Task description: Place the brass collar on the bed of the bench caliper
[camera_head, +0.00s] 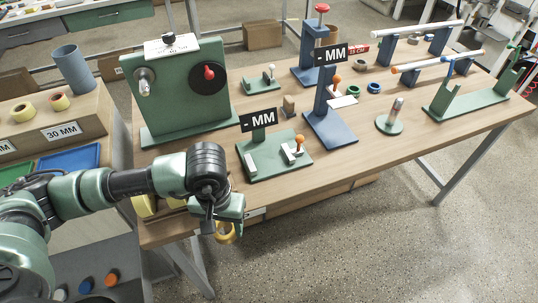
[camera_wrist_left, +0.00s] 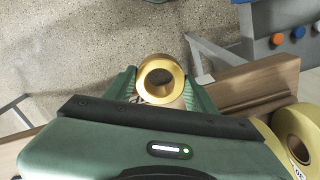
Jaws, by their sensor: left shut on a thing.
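The brass collar (camera_wrist_left: 144,80) is a short gold ring between the two green fingers of my left gripper (camera_wrist_left: 160,88), its bore facing the wrist camera. In the head view my left gripper (camera_head: 229,212) holds the collar (camera_head: 226,236) past the table's front edge, above the floor. The gripper partly covers the collar there. What looks like the bench caliper is the green stand (camera_head: 272,160) with a black MM display, a light block and an orange-knobbed slide. It stands behind and right of the gripper; its bed looks empty. My right gripper is out of view.
A blue column stand (camera_head: 333,128) with another MM display is right of the caliper. A tall green panel (camera_head: 185,90) stands behind left. Yellow rolls (camera_wrist_left: 298,140) lie close to the gripper. Bare tabletop (camera_head: 375,160) lies to the right.

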